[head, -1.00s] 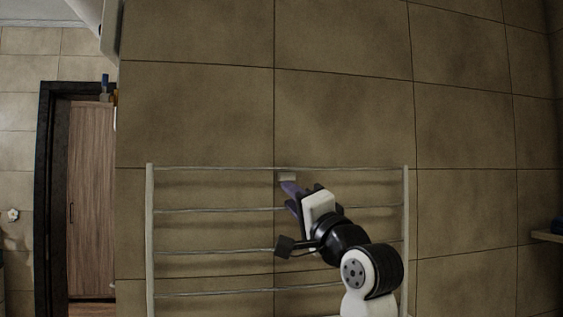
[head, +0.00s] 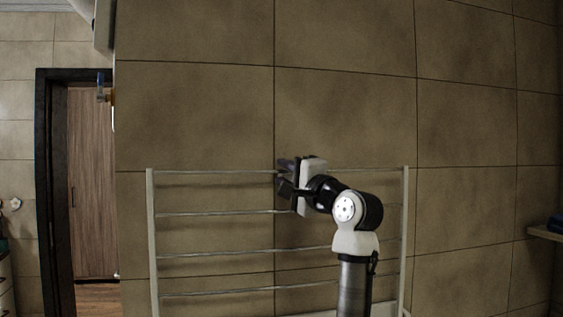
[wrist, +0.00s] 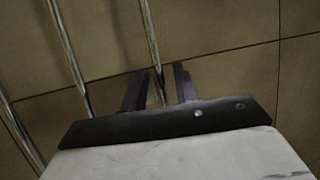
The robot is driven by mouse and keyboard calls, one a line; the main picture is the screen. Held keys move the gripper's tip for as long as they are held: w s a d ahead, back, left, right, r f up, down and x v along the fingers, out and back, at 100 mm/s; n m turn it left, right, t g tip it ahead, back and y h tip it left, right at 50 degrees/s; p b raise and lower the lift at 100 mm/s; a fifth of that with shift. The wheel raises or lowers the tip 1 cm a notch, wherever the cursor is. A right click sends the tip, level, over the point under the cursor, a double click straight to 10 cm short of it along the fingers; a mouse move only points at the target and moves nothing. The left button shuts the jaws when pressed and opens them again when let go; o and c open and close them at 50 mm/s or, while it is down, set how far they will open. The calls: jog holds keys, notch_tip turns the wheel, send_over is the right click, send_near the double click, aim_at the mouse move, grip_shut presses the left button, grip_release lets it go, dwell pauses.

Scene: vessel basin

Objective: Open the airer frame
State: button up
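The airer frame (head: 152,240) is a pale metal rack against the tiled wall, with two upright posts and several thin horizontal bars. My gripper (head: 286,174) is at its top bar, near the middle of the bar's length. In the wrist view my gripper (wrist: 159,69) has its two dark purple fingers apart, and one bar of the airer frame (wrist: 150,35) runs between them with gaps on both sides. The gripper hides part of the top bar in the head view. I cannot tell whether a finger touches the bar.
A brown wooden door (head: 92,185) in a dark frame stands at the left. A shelf (head: 546,233) juts in at the right edge. The wall (head: 345,110) above the airer frame is bare.

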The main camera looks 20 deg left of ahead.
jog(key=shift+x, duration=1)
jog(key=shift+c, duration=0.2)
jog(key=shift+d, duration=0.1)
grip_shut()
